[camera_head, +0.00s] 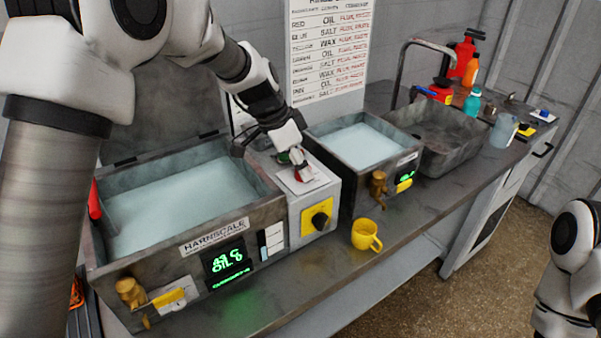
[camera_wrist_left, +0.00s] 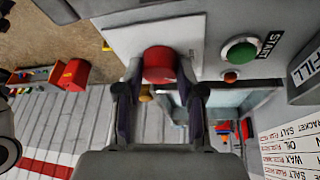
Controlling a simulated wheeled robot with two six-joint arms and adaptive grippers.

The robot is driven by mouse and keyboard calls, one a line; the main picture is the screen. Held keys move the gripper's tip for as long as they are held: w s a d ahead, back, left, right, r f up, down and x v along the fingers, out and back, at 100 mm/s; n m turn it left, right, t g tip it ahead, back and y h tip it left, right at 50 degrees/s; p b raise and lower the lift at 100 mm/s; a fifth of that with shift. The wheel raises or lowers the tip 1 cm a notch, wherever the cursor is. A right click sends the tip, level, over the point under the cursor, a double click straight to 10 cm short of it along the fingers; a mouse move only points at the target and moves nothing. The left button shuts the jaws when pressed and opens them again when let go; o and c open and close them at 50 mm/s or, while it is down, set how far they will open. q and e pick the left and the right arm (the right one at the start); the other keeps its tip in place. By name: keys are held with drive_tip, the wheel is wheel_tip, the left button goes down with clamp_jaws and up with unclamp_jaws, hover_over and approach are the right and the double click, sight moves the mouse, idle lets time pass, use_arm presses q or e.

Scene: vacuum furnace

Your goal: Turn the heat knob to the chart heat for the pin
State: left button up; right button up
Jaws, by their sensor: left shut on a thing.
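My left gripper (camera_head: 297,165) reaches down to the top of the grey control box between the two tanks. In the left wrist view its fingers (camera_wrist_left: 161,82) are closed around the sides of a round red knob (camera_wrist_left: 160,63), also seen in the head view (camera_head: 300,175). A black knob on a yellow plate (camera_head: 320,219) is on the box's front, clear of the gripper. I cannot tell from a label which is the heat knob. The wall chart (camera_head: 330,45) lists oil, salt and wax rows; its red entries are too small to read. I see no pin. My right gripper is out of view.
A smaller tank (camera_head: 333,180) stands right of the box. A yellow cup (camera_head: 365,235) sits on the bench front. In the left wrist view a green START button (camera_wrist_left: 239,50) is beside the red knob.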

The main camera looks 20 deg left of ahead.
use_arm(q)
drive_tip(key=shift+w+m+g+h, duration=0.1)
drive_tip(key=shift+m+g+h, duration=0.45)
drive_tip(key=shift+m, duration=1.65)
drive_tip(key=shift+g+y, duration=0.25)
drive_tip(key=shift+g, duration=0.1)
drive_tip(key=o, duration=1.1)
drive_tip(key=shift+o, duration=0.2)
drive_tip(key=v, duration=1.2)
drive_tip(key=shift+d, duration=0.1)
